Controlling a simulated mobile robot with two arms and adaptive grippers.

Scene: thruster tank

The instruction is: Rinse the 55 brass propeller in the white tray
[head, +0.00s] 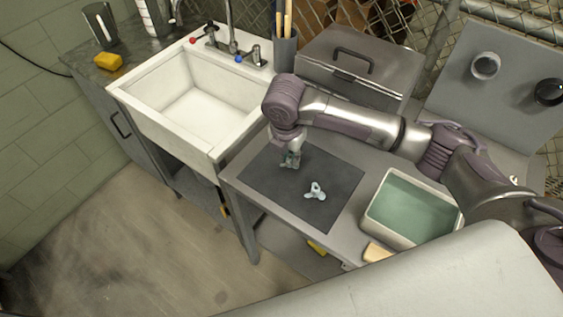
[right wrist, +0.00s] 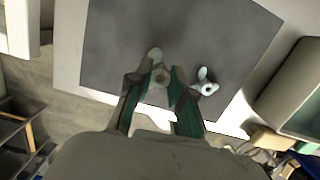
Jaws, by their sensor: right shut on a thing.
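My right gripper (head: 290,161) is over the dark mat, shut on a small pale grey propeller. In the right wrist view the held propeller (right wrist: 155,56) shows between the green-lined fingertips (right wrist: 157,82), partly hidden by them. Whether it touches the mat I cannot tell. A second pale propeller (head: 315,191) lies on the mat to the right of the gripper; it also shows in the right wrist view (right wrist: 205,82). Neither looks brass-coloured, and no marking can be read. The white tray (head: 366,217) with greenish liquid stands right of the mat. My left gripper is not in view.
The dark mat (head: 340,172) lies on a grey bench between the white sink (head: 150,122) and the tray. A grey lidded box (head: 330,62) stands behind the mat. A tan block (head: 377,252) is at the tray's front corner. The sink basin looks empty.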

